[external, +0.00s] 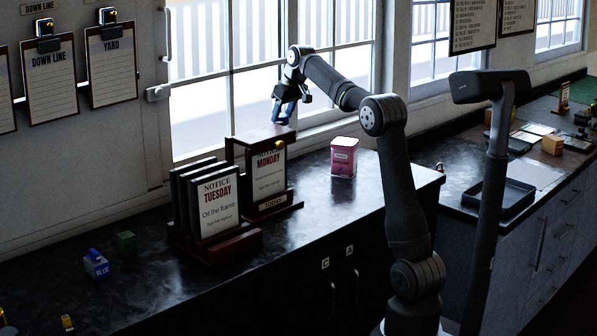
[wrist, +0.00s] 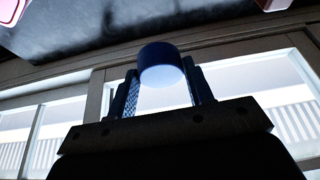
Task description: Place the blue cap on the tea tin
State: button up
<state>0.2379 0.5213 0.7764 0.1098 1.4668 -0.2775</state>
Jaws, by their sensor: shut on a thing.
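The pink tea tin (external: 343,158) stands upright on the dark counter by the window, right of the notice stand, in the external view. My gripper (external: 283,112) is raised above the counter, left of and higher than the tin, over the back of the notice stand. In the wrist view my gripper (wrist: 160,85) is shut on the round blue cap (wrist: 160,63), with one finger on each side of it. The cap is clear of the tin. In the external view the cap is small and hard to separate from the dark blue fingers.
The notice stand with a TUESDAY board (external: 216,204) and a MONDAY board (external: 268,174) stands left of the tin. A blue block (external: 96,264) and a green block (external: 126,244) lie at the left. The counter around the tin is clear; the window is behind it.

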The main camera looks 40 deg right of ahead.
jog(key=s+d+f+m, duration=0.1)
jog(key=s+d, duration=0.3)
jog(key=d, duration=0.2)
jog(key=s+d+f+m+h, duration=0.1)
jog(key=s+d, duration=0.3)
jog(key=d, duration=0.2)
jog(key=s+d+f+m, duration=0.1)
jog(key=s+d+f, duration=0.1)
jog(key=s+d, duration=0.2)
jog(key=shift+d+m, duration=0.3)
jog(key=shift+d, duration=0.6)
jog(key=s+d+f+m+h, duration=0.1)
jog(key=s+d+f+m, duration=0.1)
jog(key=s+d+f, duration=0.3)
jog(key=s+d+f+m+h, duration=0.1)
jog(key=s+d+m, duration=0.15)
jog(key=s, duration=0.45)
notch_tip(320, 180, up, 13)
jog(key=w+m+g, duration=0.1)
jog(key=m+g, duration=0.1)
jog(key=m, duration=0.1)
send_near(352, 142)
jog(key=shift+w+d+f+h, duration=0.3)
jog(key=shift+d+f, duration=0.05)
jog(key=shift+f, duration=2.2)
jog(key=shift+f, duration=0.15)
jog(key=o, duration=0.9)
jog(key=shift+o, duration=0.2)
